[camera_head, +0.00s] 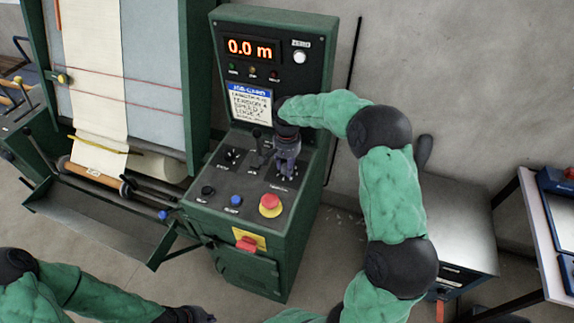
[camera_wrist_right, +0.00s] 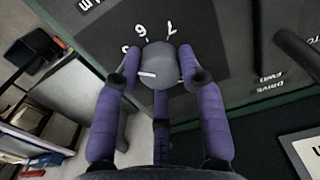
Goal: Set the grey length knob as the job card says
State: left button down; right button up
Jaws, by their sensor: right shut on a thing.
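The job card (camera_head: 250,106) is on the upright panel of the green console, under a blue header; its small print is too blurred to read surely. My right gripper (camera_head: 286,168) reaches down onto the console's sloping top and hides the control under it. In the right wrist view my right gripper (camera_wrist_right: 161,80) has its purple fingers closed around a round grey knob (camera_wrist_right: 158,68) with a white pointer line on its left side. Digits including 6 and 7 curve above it; its name label is not readable. My left gripper (camera_head: 190,315) is at the bottom edge, partly cut off.
The display (camera_head: 252,48) reads 0.0 m. A red mushroom button (camera_head: 270,205), a blue button (camera_head: 236,200) and a black lever (camera_head: 254,150) are close by on the console. The cloth machine (camera_head: 160,70) stands at left, a grey cabinet (camera_head: 455,225) at right.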

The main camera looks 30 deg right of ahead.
jog(key=shift+m, duration=0.4)
jog(key=o, duration=1.1)
jog(key=shift+o, duration=0.2)
notch_tip(320, 180, up, 12)
dwell(0.4)
